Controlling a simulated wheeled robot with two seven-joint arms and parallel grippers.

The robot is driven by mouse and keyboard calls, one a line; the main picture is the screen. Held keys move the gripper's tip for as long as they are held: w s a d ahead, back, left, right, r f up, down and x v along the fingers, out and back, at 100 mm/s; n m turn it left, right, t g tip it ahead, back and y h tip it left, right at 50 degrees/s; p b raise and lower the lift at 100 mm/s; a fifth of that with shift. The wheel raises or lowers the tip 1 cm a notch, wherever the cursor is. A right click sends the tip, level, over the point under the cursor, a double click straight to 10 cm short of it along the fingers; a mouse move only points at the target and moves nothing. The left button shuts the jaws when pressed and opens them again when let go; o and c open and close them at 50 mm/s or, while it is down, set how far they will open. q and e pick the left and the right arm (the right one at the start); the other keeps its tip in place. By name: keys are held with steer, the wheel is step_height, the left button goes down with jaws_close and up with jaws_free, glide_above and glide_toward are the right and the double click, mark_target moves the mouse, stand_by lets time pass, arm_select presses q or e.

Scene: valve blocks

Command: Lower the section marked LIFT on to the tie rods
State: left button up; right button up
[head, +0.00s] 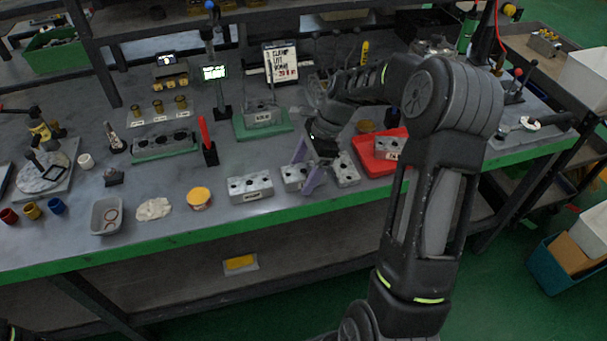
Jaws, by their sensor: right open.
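Several grey metal valve sections with dark round holes lie on the bench. One stands at the front (250,187), one (295,178) is at my right gripper, and another (346,170) is just right of it. Their labels are too small to read, so I cannot tell which is marked LIFT. A grey block with thin upright rods (262,112) stands on a green base (263,126) behind. My right gripper (307,172) has purple fingers, open, pointing down around or beside the middle section; contact is unclear. My left gripper is out of view.
A red tray (372,165) with a labelled block lies right of my right gripper. A sign board (281,64) and a red-handled tool (207,140) stand near the green base. A yellow-lidded tub (199,197) and a grey bin (106,216) sit along the front edge.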

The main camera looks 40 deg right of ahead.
stand_by(0.3)
jaws_close()
stand_by(0.7)
